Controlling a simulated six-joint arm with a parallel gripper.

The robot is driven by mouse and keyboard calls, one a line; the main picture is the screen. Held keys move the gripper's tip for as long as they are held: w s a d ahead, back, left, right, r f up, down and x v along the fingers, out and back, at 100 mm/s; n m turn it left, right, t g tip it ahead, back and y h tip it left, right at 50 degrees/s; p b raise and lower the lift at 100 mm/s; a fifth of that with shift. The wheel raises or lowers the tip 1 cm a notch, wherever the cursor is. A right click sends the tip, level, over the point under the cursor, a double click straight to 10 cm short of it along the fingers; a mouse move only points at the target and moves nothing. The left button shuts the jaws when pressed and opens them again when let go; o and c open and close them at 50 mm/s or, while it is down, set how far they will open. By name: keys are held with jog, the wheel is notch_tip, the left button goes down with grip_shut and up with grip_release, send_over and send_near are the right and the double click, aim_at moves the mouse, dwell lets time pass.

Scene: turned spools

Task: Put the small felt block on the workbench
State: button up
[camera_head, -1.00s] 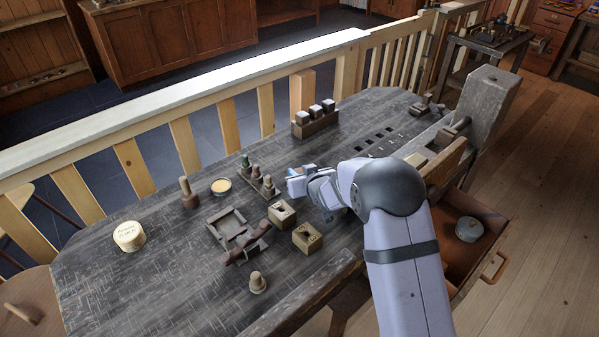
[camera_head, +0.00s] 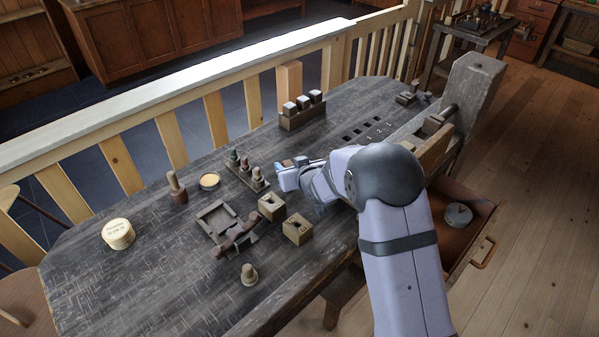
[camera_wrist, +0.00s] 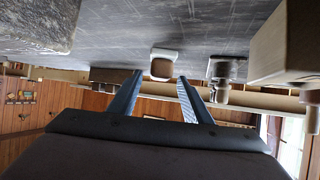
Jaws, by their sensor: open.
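I cannot pick out the small felt block for sure. Three small dark blocks with pale tops (camera_head: 303,102) stand in a holder at the back of the workbench (camera_head: 160,285). In the wrist view, a small brown-and-pale thing (camera_wrist: 163,65) appears between my fingertips, ahead of them. I cannot tell whether it is the felt block or how far off it is. My gripper (camera_head: 284,177) is low over the middle of the bench, pointing left. In the wrist view my gripper (camera_wrist: 160,80) is open, with nothing visibly held between its fingers.
Near my gripper are a rack of spools (camera_head: 247,172) and two wooden boxes (camera_head: 271,207), (camera_head: 298,229). A shallow tray (camera_head: 215,219), round tin (camera_head: 209,181) and lidded tub (camera_head: 118,234) lie further left. An open drawer (camera_head: 470,253) juts out at right. The bench's front left is clear.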

jog(key=b+v, duration=0.1)
jog(key=v, duration=0.8)
jog(key=shift+s+r, duration=0.15)
jog(key=shift+s, duration=0.2)
jog(key=shift+d, duration=0.15)
jog(key=s+d+g+h+p, duration=0.1)
jog(key=s+d+g, duration=0.1)
jog(key=s+d, duration=0.1)
jog(key=s+d+m+g+h+p, duration=0.1)
jog(key=s+d+h+p, duration=0.1)
jog(key=s+d, duration=0.2)
jog(key=s+d+m+g+h+p, duration=0.1)
jog(key=s+d+g+p, duration=0.1)
jog(key=s+d, duration=0.2)
jog(key=shift+s+g, duration=0.3)
jog(key=shift+s, duration=1.25)
jog(key=s+d+m+g+p, duration=0.1)
jog(key=s+d+g, duration=0.2)
jog(key=s, duration=0.6)
jog(key=s+d+m+g+p, duration=0.1)
jog(key=s+d+g, duration=0.15)
jog(key=s, duration=0.55)
notch_tip(320, 180, down, 39)
jog(key=b, duration=3.9)
jog(key=shift+a+h+b, duration=0.25)
jog(key=shift+h+b, duration=0.1)
jog(key=shift+h, duration=0.05)
